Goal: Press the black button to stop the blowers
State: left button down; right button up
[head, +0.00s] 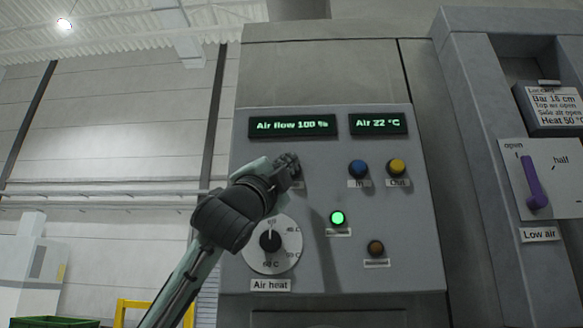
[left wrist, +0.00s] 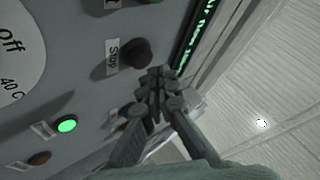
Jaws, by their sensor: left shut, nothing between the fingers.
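The black button (left wrist: 135,53) stands out from the grey panel in the left wrist view, with a "Stop" label (left wrist: 112,56) beside it. My left gripper (left wrist: 160,80) is shut and empty there, its fingertips close beside the button. I cannot tell whether they touch it. In the head view my left gripper (head: 288,163) is in front of the upper left of the panel (head: 320,265) and hides the black button. My right gripper is not in view.
The panel also has a blue button (head: 358,168), a yellow button (head: 397,167), a lit green lamp (head: 338,217), a brown lamp (head: 376,247) and an air heat dial (head: 270,241). The air flow display (head: 292,125) reads 100 %. A purple lever (head: 534,187) is at the right.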

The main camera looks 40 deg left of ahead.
pick_arm(q)
jog(key=shift+w, duration=0.1)
dwell(0.7)
jog(key=shift+w+a, duration=0.25)
jog(key=shift+w, duration=0.05)
dwell(0.4)
jog(key=shift+w+a+p, duration=0.25)
jog(key=shift+w+p, duration=0.05)
jog(key=shift+w, duration=0.15)
dwell(0.4)
jog(key=shift+s, duration=0.15)
jog(key=shift+s+d, duration=0.45)
jog(key=shift+s, duration=0.25)
